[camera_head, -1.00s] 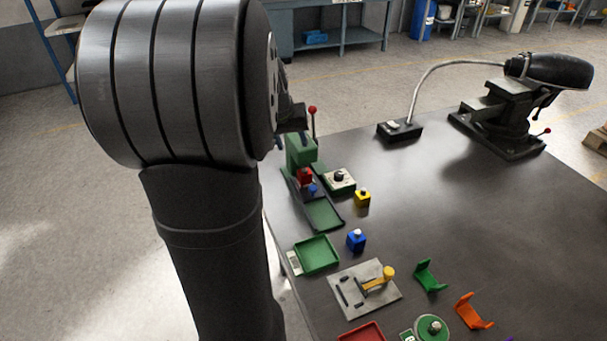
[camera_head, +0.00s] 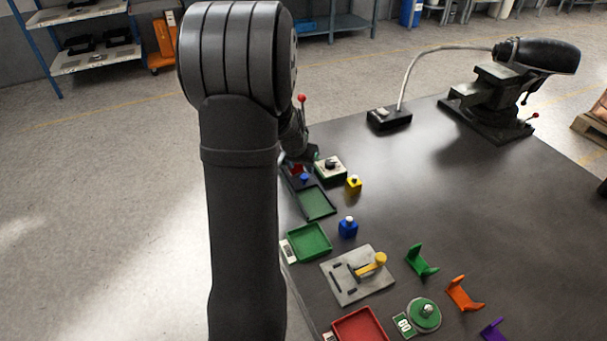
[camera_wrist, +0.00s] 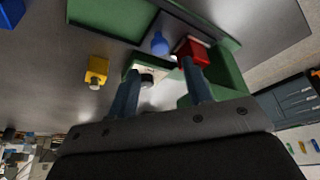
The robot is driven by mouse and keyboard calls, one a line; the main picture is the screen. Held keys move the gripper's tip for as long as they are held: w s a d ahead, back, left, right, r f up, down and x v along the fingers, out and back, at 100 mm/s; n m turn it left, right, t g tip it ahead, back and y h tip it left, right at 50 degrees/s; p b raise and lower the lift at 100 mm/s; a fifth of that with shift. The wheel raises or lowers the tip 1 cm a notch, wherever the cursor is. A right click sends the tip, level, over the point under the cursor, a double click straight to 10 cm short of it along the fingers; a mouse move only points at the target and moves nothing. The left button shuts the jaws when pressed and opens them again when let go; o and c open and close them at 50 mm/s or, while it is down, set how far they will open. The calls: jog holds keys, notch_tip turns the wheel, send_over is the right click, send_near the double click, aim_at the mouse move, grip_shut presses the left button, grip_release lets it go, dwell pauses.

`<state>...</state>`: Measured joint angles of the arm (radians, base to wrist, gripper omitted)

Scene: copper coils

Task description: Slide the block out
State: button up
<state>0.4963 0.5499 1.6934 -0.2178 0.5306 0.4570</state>
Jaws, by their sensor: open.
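A red block (camera_head: 296,169) sits in the dark channel of the green fixture, with a blue knob (camera_head: 304,178) beside it. In the wrist view the red block (camera_wrist: 192,53) is close to the right fingertip, and the blue knob (camera_wrist: 159,44) stands just left of it. I cannot tell whether the finger touches the block. My gripper (camera_wrist: 160,70) is open, its two fingers apart and nothing held between them. In the head view my arm hides most of the fixture's green upright. An empty green tray (camera_head: 316,203) lies at the channel's near end.
A white box with a black knob (camera_head: 331,167) and a yellow block (camera_head: 354,184) stand close right of the fixture. A blue block (camera_head: 348,228), another green tray (camera_head: 309,242) and a grey plate (camera_head: 352,283) lie nearer. The table's middle right is clear.

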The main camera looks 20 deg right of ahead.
aim_at(304, 176)
jog(key=x, duration=0.6)
jog(key=shift+f, duration=0.25)
jog(key=shift+c, duration=0.3)
